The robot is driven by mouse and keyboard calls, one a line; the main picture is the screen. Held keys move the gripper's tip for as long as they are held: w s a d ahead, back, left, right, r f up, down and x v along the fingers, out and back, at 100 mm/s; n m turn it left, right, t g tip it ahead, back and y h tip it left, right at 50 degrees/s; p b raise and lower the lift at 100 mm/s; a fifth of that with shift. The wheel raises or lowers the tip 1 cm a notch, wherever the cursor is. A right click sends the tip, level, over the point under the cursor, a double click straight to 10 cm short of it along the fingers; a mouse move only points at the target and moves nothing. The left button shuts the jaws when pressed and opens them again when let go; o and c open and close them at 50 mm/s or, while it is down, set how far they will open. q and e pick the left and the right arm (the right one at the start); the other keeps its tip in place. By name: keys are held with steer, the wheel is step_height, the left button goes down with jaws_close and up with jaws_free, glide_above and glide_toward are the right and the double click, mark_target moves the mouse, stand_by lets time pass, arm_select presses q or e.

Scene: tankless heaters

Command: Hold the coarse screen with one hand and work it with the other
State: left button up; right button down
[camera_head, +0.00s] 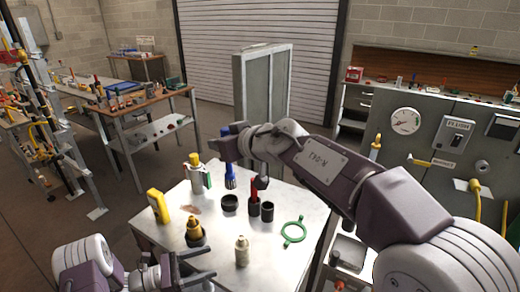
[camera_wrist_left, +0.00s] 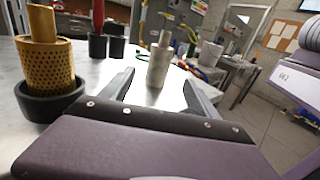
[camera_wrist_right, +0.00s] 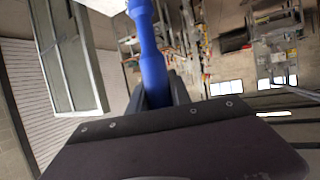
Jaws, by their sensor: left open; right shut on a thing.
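A gold perforated cylinder (camera_wrist_left: 45,60) stands upright in a black cup (camera_wrist_left: 50,105) at the left of the left wrist view. It also shows at the table's front in the head view (camera_head: 195,232). A pale grey, finely textured cylinder (camera_wrist_left: 159,64) stands ahead of my left gripper's fingers; the head view shows it too (camera_head: 242,252). I cannot tell for sure which is the coarse screen. My left gripper (camera_head: 196,266) is open and empty, low at the table's front edge. My right gripper (camera_wrist_right: 158,92) is shut on a blue-handled tool (camera_wrist_right: 149,45), held over the table's far side.
The metal table (camera_head: 160,235) also bears a yellow device (camera_head: 158,206), a yellow-topped bottle (camera_head: 195,174), a black bowl (camera_head: 229,203), a red-handled tool (camera_head: 254,200), a black cup (camera_head: 267,212) and a green ring (camera_head: 294,231). A grey panel cabinet (camera_head: 485,150) stands at the right.

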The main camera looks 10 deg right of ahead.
mark_target(242, 251)
arm_select(q)
steer(key=x, duration=1.2)
steer(key=shift+w, duration=0.1)
arm_select(e)
steer(key=s+a+r, duration=0.2)
steer(key=shift+s+r, duration=0.1)
steer(key=shift+s, duration=0.2)
arm_select(q)
jaws_close()
arm_select(e)
steer(key=shift+y, duration=0.3)
